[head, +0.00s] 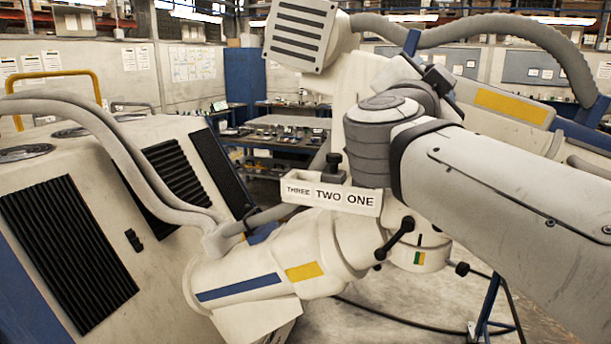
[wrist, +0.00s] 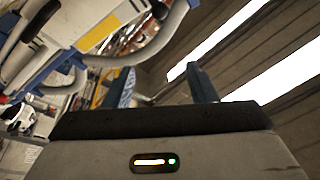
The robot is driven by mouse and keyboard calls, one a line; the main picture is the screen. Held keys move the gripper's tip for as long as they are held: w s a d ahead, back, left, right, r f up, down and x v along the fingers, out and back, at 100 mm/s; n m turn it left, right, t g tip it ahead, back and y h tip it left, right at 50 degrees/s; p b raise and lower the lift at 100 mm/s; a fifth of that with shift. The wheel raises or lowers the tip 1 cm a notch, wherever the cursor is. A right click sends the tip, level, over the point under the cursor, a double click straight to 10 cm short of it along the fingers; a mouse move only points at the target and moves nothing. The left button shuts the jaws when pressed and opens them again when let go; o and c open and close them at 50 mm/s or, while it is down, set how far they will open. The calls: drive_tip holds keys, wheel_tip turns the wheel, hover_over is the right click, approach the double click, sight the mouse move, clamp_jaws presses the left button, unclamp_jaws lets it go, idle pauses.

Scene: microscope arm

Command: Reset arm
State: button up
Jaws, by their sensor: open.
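The microscope arm (head: 330,245) is a bulky off-white jointed machine with blue and yellow stripes, filling the middle of the head view. A white box marked THREE, TWO, ONE (head: 331,196) sits on it, with a black knob behind. My arm (head: 500,195) crosses the right side of the head view and hides part of the microscope arm.
A large off-white cabinet (head: 95,215) with black vents stands at left. Thick grey hoses (head: 480,28) arch at the top right. Workbenches (head: 285,135) stand behind. Bare floor (head: 370,318) shows at the bottom, crossed by a black cable.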

drive_tip(key=a+f+n+g+y+b, duration=0.1)
drive_tip(key=a+f+n+y, duration=0.2)
drive_tip(key=f+n+y, duration=0.35)
drive_tip(key=a+f+n+g+y+b, duration=0.1)
drive_tip(key=a+f+n+g+y, duration=0.2)
drive_tip(key=f, duration=0.7)
drive_tip(key=a+f+n+y+b, duration=0.1)
drive_tip(key=a+f+n+y, duration=0.35)
drive_tip(key=f, duration=0.45)
drive_tip(key=s+d+f+g+h, duration=0.1)
drive_tip(key=s+d+f+g, duration=0.1)
drive_tip(key=s+f, duration=0.3)
drive_tip(key=s+d+f+g+h, duration=0.1)
drive_tip(key=s+d+f+g, duration=0.2)
drive_tip(key=f, duration=0.5)
drive_tip(key=s+d+f+n+g+h, duration=0.1)
drive_tip(key=s+d+f+g, duration=0.1)
drive_tip(key=s+f+g, duration=0.3)
drive_tip(key=s+f, duration=0.1)
drive_tip(key=s, duration=0.1)
drive_tip(key=shift+s+d+f+b, duration=0.25)
drive_tip(key=shift+s+d+b, duration=0.1)
drive_tip(key=shift+s+d, duration=0.05)
